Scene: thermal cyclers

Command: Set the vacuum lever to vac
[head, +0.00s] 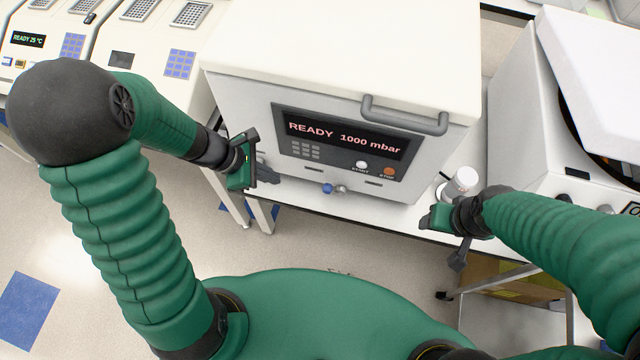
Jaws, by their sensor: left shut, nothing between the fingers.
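The white vacuum machine (232,108) stands on the bench in the middle of the head view, its display reading READY 1000 mbar. A small blue lever or knob (327,188) with a grey metal fitting sits low on its front, below the panel. Its setting and any label are too small to read. My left gripper (268,173) is shut and empty in front of the machine's lower left front, left of the blue part and apart from it. My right gripper (456,250) is at the bench's front edge, right of the machine; its fingers are hard to make out.
The machine's lid has a grey handle (405,118). A white-capped bottle (460,184) stands close behind my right gripper. A white centrifuge-like device (535,150) is at the right, and thermal cyclers (135,60) are at the left. Floor shows in front of the bench.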

